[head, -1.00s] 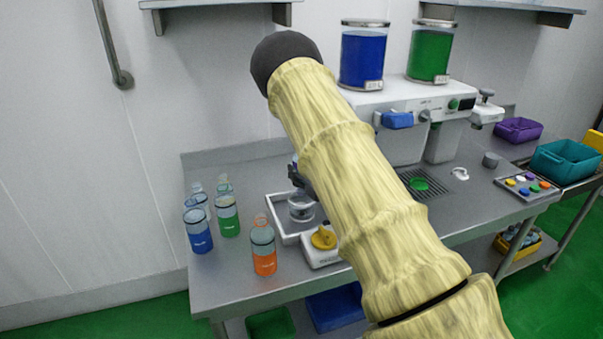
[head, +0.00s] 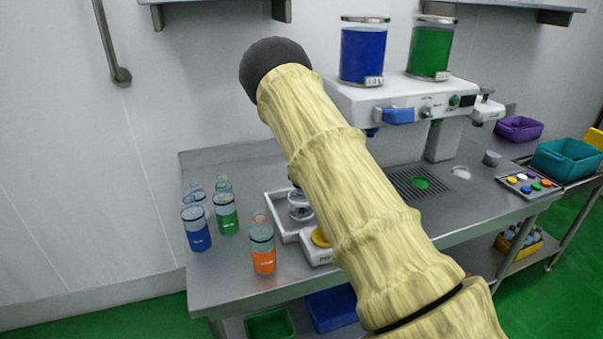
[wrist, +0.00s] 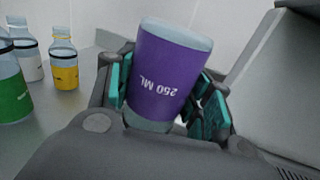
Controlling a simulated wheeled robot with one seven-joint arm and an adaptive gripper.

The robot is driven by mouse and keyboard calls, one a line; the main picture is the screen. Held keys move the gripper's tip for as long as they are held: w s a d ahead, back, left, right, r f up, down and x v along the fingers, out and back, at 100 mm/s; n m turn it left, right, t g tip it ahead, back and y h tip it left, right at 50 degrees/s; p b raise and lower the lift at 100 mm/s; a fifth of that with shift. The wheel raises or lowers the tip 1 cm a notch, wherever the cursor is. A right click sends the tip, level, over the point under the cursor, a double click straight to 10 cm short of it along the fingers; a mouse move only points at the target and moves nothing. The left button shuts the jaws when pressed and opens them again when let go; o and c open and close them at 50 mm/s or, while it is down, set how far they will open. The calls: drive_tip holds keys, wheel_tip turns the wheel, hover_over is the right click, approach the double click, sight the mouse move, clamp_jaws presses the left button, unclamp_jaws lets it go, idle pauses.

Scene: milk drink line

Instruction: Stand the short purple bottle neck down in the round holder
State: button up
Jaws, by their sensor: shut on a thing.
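In the wrist view the short purple bottle (wrist: 162,75) is held between the teal pads of my gripper (wrist: 168,102), which is shut on it. Its "250 ML" print reads upside down, and its flat clear base is at the top of the picture. Its neck end is hidden low between the fingers. In the head view my arm hides the gripper and this bottle. A round clear holder (head: 298,207) stands in the white tray (head: 279,229) on the steel table, partly behind my arm.
Blue (head: 198,237), green (head: 227,221) and orange (head: 263,261) bottles stand at the table's left. A yellow bottle (wrist: 65,75) shows in the wrist view. A machine with blue and green tanks (head: 428,55) stands at the back right. A yellow-topped device (head: 319,238) is beside the tray.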

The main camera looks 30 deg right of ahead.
drive_tip(key=shift+f+b, duration=1.2)
drive_tip(key=shift+f, duration=0.1)
drive_tip(key=shift+f+b, duration=0.1)
drive_tip(key=shift+b, duration=0.4)
drive_tip(key=shift+f+b, duration=1.95)
drive_tip(key=shift+f, duration=0.05)
drive_tip(key=o, duration=0.9)
drive_tip(key=o, duration=0.5)
drive_tip(key=shift+f, duration=0.1)
